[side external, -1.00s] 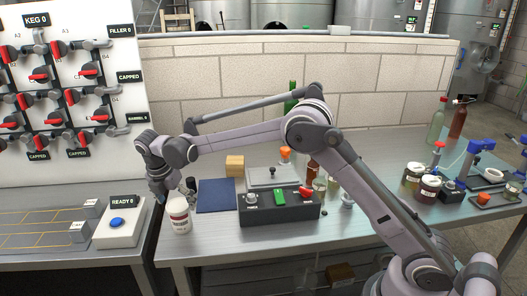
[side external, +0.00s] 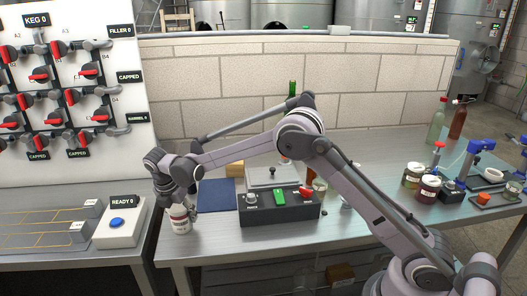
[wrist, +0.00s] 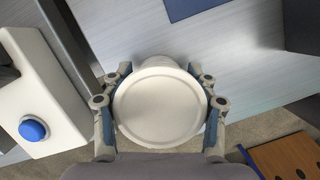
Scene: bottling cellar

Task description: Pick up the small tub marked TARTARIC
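A small white tub (side external: 180,221) with a pale lid and a label too small to read stands on the bench near its left front corner. In the wrist view its round lid (wrist: 158,108) fills the space between my fingers. My gripper (side external: 180,206) is down over the tub's top, with one finger on each side. In the wrist view my gripper (wrist: 159,112) looks open, its blue pads very close to the lid's edges; firm contact cannot be made out. The tub's lower body is hidden in the wrist view.
A white box with a blue button (side external: 117,222) stands left, across a gap between benches. A dark blue mat (side external: 216,196) and a black control box (side external: 279,207) lie to the right. Several jars and bottles stand farther right, including a dark jar (side external: 428,191).

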